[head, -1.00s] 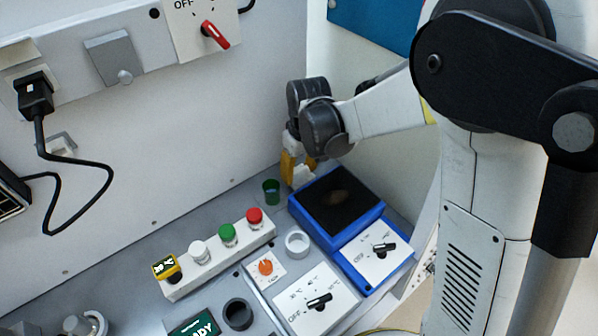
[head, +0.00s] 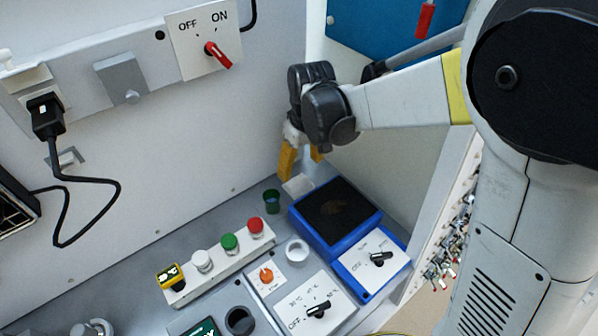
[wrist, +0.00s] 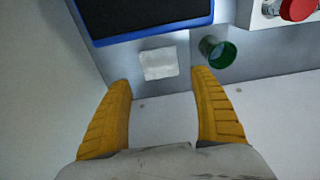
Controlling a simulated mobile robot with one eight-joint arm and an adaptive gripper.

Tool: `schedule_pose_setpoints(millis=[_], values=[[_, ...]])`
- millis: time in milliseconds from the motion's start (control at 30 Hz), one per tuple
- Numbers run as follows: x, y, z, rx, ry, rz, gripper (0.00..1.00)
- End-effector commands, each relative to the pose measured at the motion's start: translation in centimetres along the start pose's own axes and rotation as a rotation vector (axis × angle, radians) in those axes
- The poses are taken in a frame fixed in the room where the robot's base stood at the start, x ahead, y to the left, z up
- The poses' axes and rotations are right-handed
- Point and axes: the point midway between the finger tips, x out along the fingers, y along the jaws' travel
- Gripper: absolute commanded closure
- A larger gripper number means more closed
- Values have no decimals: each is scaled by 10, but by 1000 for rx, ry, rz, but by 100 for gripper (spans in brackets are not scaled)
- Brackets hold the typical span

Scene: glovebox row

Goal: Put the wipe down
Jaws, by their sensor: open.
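The wipe is a small white square. In the wrist view the wipe (wrist: 159,63) lies flat on the grey bench, between the blue-framed black plate and a green cup, ahead of my fingertips. In the head view the wipe (head: 298,185) lies at the back corner of the blue device, below my gripper. My gripper (head: 302,163) has yellow fingers. In the wrist view the gripper (wrist: 160,84) is open with its fingers wide apart and nothing between them, above and clear of the wipe.
The blue device (head: 296,226) with a black top stands right beside the wipe. The green cup (head: 272,203) stands to its left. A strip of push buttons (head: 217,262) and a white ring (head: 297,250) are nearer. The back wall and right wall close in the corner.

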Motion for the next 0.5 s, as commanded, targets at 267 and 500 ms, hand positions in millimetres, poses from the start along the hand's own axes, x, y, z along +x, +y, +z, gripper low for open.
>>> schedule_pose_setpoints(millis=[267, 500], values=[[-47, 0, 0, 0, 0, 0, 27], [-52, 0, 0, 0, 0, 0, 27]])
